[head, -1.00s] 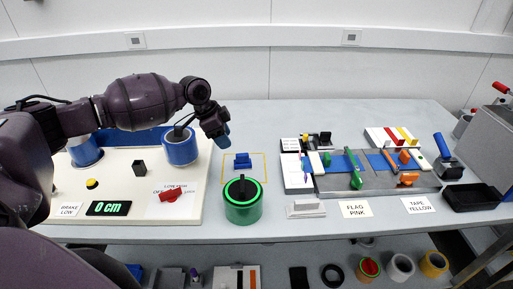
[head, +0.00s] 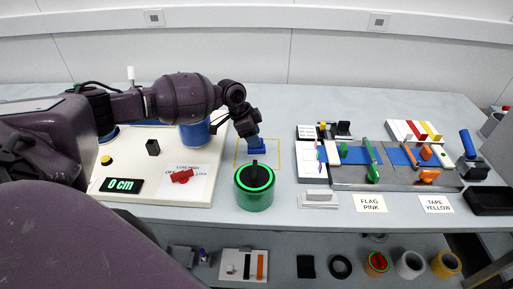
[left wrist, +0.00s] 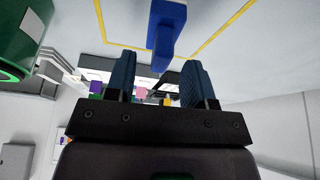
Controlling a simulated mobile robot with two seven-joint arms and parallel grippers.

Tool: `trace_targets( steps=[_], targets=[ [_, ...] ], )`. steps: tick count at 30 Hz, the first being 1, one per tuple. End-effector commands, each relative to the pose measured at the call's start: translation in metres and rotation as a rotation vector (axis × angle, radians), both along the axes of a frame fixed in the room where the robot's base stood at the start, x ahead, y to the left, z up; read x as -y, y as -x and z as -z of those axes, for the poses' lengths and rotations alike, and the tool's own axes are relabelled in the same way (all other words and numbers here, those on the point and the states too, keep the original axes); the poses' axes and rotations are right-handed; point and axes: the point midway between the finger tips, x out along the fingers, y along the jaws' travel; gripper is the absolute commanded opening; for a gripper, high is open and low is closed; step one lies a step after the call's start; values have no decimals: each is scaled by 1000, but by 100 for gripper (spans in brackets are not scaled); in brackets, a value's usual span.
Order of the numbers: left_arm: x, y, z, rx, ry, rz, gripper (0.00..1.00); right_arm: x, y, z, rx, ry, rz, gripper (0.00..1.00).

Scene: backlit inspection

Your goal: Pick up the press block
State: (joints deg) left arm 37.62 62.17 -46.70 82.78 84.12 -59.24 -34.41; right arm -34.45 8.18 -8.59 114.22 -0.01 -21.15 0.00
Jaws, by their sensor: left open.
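The press block, which I take to be the blue block with a raised handle (head: 259,150), stands inside a yellow outline on the table. It also shows in the left wrist view (left wrist: 163,38), ahead of and roughly between the fingertips. My left gripper (head: 252,138) is just above and behind it in the head view, partly covering it. In the left wrist view my left gripper (left wrist: 160,72) has its two blue fingers apart with nothing held. Whether a finger touches the block I cannot tell. My right gripper is not in view.
A green round container (head: 254,196) stands close in front of the block. A white panel (head: 140,200) with a blue cylinder (head: 196,136) lies to the left. A grey fixture (head: 340,178) with coloured parts is to the right. Bare table lies behind the yellow outline.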

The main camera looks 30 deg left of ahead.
Motion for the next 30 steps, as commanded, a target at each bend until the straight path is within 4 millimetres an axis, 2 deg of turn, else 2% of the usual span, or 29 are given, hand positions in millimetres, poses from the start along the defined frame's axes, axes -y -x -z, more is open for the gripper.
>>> trace_targets(
  steps=[6, 14, 24, 30],
  targets=[
    [7, -6, 20, 1, 1, 0, 49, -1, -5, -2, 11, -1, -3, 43],
    [7, -6, 22, 1, 0, 0, 49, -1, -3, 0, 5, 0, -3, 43],
    [7, -6, 22, 1, 0, 0, 0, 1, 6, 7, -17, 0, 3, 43],
    [7, -6, 21, 1, 0, 0, 0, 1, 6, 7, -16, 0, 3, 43]
  ],
)
